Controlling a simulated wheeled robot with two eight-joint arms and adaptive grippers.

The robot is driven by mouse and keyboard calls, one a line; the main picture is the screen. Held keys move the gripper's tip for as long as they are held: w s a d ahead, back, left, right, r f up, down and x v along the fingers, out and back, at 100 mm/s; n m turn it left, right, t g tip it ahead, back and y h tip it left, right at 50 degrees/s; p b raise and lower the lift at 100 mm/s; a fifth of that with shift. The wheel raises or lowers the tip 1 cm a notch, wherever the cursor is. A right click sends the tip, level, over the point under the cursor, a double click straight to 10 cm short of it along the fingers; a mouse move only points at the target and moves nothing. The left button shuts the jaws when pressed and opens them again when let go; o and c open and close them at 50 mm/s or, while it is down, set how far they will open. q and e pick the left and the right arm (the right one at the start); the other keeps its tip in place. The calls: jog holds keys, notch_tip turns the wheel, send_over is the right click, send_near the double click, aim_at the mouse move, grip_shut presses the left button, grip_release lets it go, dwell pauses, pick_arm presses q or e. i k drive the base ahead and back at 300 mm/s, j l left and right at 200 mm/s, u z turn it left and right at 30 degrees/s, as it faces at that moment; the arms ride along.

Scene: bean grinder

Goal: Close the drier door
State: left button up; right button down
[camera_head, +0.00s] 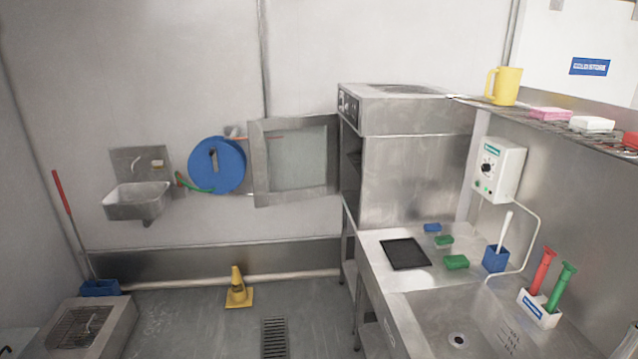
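The drier is the tall steel cabinet (415,175) standing at the centre right, with knobs on its upper front panel. Its door (293,160) has a steel frame and a pale glass pane. The door stands wide open, swung out to the left of the cabinet. The cabinet's opening (352,170) faces left and shows as a dark narrow strip, so most of its inside is hidden. Neither of my grippers shows in the head view.
A blue hose reel (216,165) and hand sink (138,200) are on the back wall. A yellow cone (238,290) stands on the floor below. A steel counter with a sink basin (470,320) runs along the right. The floor (190,320) between is mostly clear.

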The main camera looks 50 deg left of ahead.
aim_at(255, 128)
jog(key=l+u, duration=0.1)
jog(key=u, duration=0.8)
jog(key=l+u, duration=0.15)
jog(key=u, duration=0.3)
jog(key=i+j, duration=0.3)
jog(key=i+j+z, duration=0.1)
jog(key=i+j, duration=0.15)
jog(key=j, duration=0.2)
jog(key=i+j, duration=0.3)
jog(key=i+j+z, duration=0.1)
jog(key=i+j, duration=0.15)
jog(key=j, duration=0.2)
jog(key=i+j, duration=0.25)
jog(key=j, duration=0.2)
jog(key=i+j+z, duration=0.15)
jog(key=i+j, duration=0.95)
